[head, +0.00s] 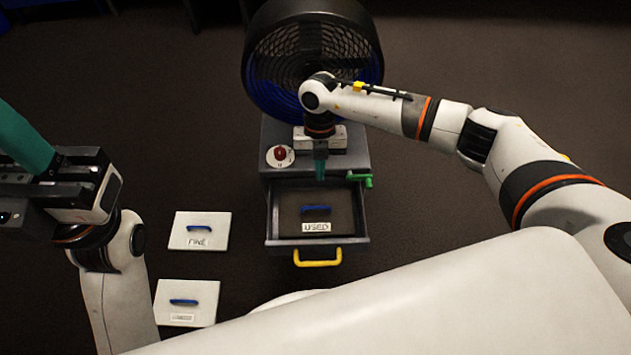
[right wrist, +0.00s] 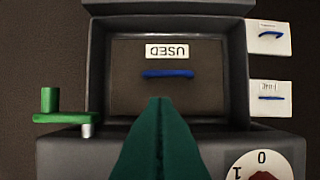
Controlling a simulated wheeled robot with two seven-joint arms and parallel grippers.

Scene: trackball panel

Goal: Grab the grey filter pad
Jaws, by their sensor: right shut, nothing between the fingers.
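The grey filter pad (head: 342,211) lies flat in the open drawer (head: 273,216). It has a blue handle and a white label reading USED. It also shows in the right wrist view (right wrist: 208,90), with the label upside down. My right gripper (head: 320,171) points down near the drawer's back edge, behind the blue handle. Its green fingers (right wrist: 160,100) are shut and empty, and their tips appear just short of the handle in the right wrist view. My left gripper (head: 18,140) is at the far left, away from the drawer, its fingertips cut off by the picture's edge.
A round fan (head: 312,50) stands behind the cabinet (head: 352,155). A red knob (head: 280,153) and a green lever (head: 361,180) flank the drawer's back. The yellow drawer handle (head: 318,262) faces front. Two white pads (head: 216,238) (head: 205,313) with blue handles lie left.

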